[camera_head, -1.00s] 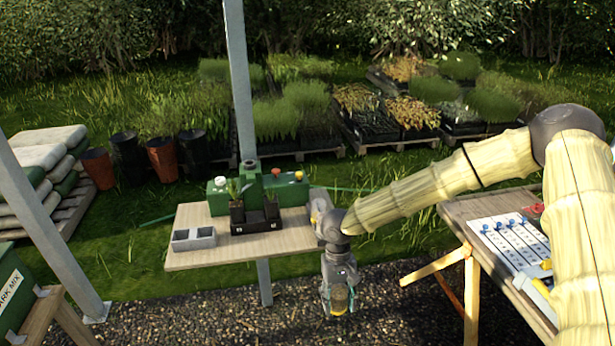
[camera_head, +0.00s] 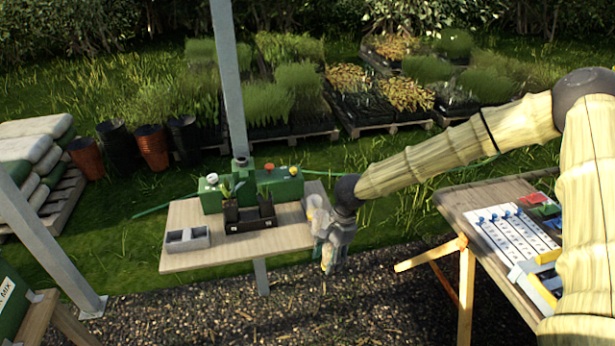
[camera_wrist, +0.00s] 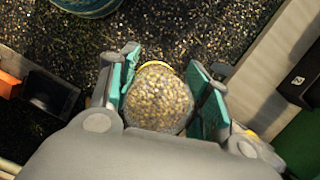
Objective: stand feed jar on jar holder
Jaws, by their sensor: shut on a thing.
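The feed jar (camera_wrist: 158,98) is a clear round jar full of yellow-brown grains, with a yellow rim at its far side in the wrist view. My gripper (camera_wrist: 160,92) is shut on it, a teal-padded finger on each side. In the head view my gripper (camera_head: 328,268) hangs over gravel at the right front of the small table (camera_head: 280,240); the jar is hardly visible there.
A dark tray with plants (camera_head: 248,225) and a green machine with knobs (camera_head: 275,184) stand on the table. A metal post (camera_head: 228,80) rises behind it. A workbench (camera_head: 470,198) with a rack of blue-topped pieces is at right. Some bare tabletop shows at front.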

